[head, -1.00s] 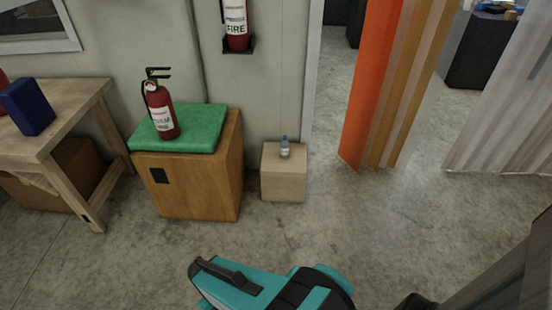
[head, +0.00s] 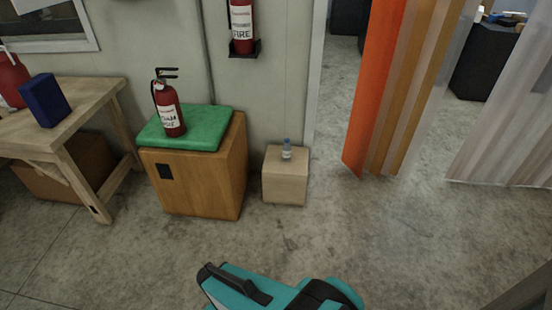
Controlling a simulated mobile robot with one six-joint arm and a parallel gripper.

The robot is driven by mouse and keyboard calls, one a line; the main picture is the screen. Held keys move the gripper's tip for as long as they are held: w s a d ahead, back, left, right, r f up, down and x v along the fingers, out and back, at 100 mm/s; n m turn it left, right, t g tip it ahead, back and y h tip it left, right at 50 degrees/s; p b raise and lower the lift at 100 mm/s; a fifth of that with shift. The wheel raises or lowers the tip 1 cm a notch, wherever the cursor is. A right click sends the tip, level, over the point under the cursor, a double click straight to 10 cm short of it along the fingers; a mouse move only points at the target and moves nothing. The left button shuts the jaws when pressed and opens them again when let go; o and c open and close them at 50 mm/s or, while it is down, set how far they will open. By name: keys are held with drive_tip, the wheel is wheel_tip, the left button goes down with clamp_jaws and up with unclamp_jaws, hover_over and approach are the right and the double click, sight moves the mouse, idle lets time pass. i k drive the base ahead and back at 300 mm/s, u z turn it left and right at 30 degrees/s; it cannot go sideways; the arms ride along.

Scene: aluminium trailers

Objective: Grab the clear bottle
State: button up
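My gripper (head: 232,283) shows teal and black at the bottom of the head view, well in front of the block and apart from the bottle. Much of it is cut off by the lower edge, and I cannot tell whether its fingers are open or shut.
A wooden cabinet (head: 207,180) with a green cushion (head: 184,131) and a fire extinguisher (head: 169,113) stands left of the block. Further left is a wooden table (head: 85,100). Orange and tan curtain strips (head: 385,100) hang at right. The floor (head: 345,235) before the block is clear.

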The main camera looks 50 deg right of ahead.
sight(286, 147)
drive_tip(key=z, duration=0.15)
drive_tip(key=i, duration=0.95)
drive_tip(key=u, duration=0.1)
